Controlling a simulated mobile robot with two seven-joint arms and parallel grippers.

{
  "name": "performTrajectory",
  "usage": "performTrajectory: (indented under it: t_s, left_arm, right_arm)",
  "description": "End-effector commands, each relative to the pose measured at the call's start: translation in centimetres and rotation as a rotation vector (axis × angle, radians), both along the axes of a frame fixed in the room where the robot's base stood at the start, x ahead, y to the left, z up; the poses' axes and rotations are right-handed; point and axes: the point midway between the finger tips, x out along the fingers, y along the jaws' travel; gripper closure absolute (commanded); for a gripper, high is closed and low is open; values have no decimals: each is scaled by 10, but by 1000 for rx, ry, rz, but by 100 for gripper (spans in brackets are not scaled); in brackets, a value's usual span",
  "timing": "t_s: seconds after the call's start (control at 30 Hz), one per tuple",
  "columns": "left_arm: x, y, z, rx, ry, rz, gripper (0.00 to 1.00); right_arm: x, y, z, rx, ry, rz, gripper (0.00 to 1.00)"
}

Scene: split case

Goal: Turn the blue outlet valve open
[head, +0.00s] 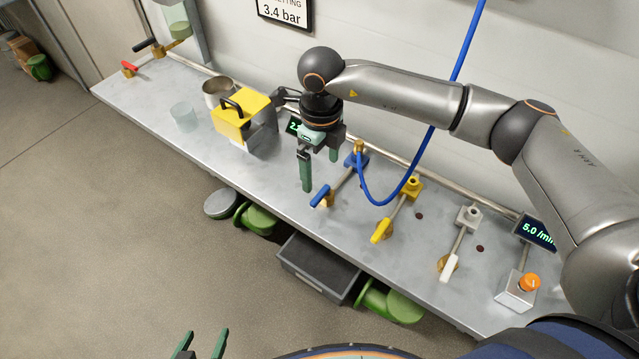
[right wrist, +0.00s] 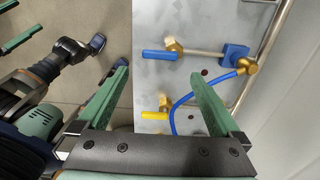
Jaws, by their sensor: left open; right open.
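The blue outlet valve has a blue lever handle (head: 320,196) on a brass body at the front end of a short pipe. The pipe runs back to a blue block (head: 356,160) with a brass fitting and blue hose. In the right wrist view, the blue handle (right wrist: 160,55) points away from the block, roughly in line with the pipe. My right gripper (head: 321,170) is open and empty above the bench, close to the handle. In its wrist view, the handle shows beyond the fingertips, between their lines; contact is not visible. My left gripper (head: 203,338) is open and empty at the bottom edge.
Yellow (head: 381,230) and white (head: 449,267) valve handles stand right of the blue one. An orange knob (head: 529,282) sits further right. A yellow box (head: 240,114), metal cup (head: 217,90) and glass (head: 184,116) stand left.

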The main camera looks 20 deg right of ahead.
Motion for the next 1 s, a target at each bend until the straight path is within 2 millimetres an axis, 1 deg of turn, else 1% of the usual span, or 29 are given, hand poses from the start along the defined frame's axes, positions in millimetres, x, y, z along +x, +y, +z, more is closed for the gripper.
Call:
performTrajectory:
  t_s: [0.03,0.1,0.2,0.3,0.4,0.57,0.8,0.87,1.0]
  left_arm:
    - [0,0,3,0,0,0,19]
    - [0,0,5,0,0,0,19]
    - [0,0,8,0,-1,0,19]
    - [1,0,9,0,-1,0,19]
    - [1,0,10,0,-2,0,19]
    - [2,0,11,0,-5,0,19]
    - [3,0,12,0,-6,0,19]
    - [3,0,12,0,-6,0,19]
    - [3,0,12,-1,-7,0,19]
  right_arm:
    - [-1,0,-11,-1,6,0,0]
    - [-1,0,-26,-1,6,0,0]
    - [-1,0,-45,1,3,0,0]
    - [-1,1,-60,1,3,0,0]
    - [-1,1,-71,2,3,1,0]
    - [0,1,-78,2,0,2,0]
    - [0,1,-79,3,0,2,0]
    - [0,1,-79,2,0,2,6]
    - [0,1,-79,2,0,2,21]
